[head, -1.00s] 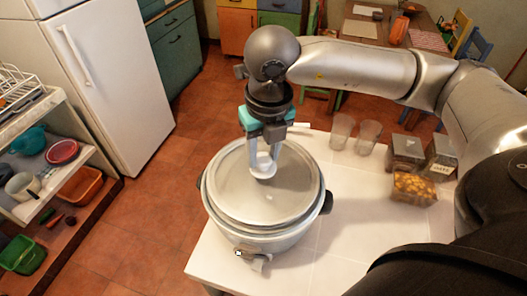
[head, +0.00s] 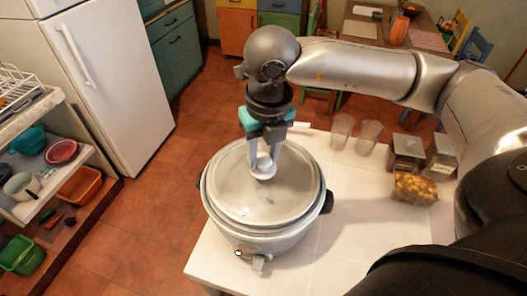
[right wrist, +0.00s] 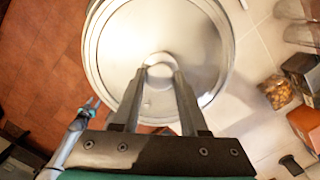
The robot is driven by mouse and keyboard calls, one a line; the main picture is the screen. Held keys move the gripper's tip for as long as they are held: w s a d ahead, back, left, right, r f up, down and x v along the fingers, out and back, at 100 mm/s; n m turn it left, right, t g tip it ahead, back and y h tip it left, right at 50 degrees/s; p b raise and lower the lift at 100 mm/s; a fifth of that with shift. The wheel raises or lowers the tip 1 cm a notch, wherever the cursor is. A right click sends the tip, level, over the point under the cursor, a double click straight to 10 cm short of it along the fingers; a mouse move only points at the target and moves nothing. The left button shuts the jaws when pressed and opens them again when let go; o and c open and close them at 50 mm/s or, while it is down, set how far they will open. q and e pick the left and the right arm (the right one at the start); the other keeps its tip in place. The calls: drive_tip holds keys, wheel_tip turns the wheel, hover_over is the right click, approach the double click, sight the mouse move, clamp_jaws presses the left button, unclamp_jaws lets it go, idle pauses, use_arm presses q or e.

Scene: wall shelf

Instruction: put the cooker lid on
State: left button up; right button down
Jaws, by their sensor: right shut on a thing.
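The cooker (head: 285,243), a round light-grey pot with dark side handles, stands on the white counter. The silvery round lid (head: 232,190) lies over its top, and the cooker's rim shows around it; I cannot tell whether it is fully seated. My right gripper (head: 263,163) points down from above and is shut on the lid's pale knob (head: 264,174). In the right wrist view both fingers reach the knob (right wrist: 160,66) on the lid (right wrist: 178,30). A grey part with teal tips (right wrist: 88,108), perhaps my left gripper, shows at lower left there.
Two clear glasses (head: 342,131) and several food jars (head: 407,152) stand on the white counter (head: 345,255) to the right. A shelf with dishes (head: 62,152) and a white fridge (head: 105,75) are at the left. The counter's front right is clear.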

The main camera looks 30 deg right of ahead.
drive_tip(key=shift+f, duration=0.15)
drive_tip(key=shift+c, duration=1.8)
unclamp_jaws()
wheel_tip(320, 180, up, 15)
drive_tip(key=s, duration=0.2)
drive_tip(key=shift+a, duration=0.15)
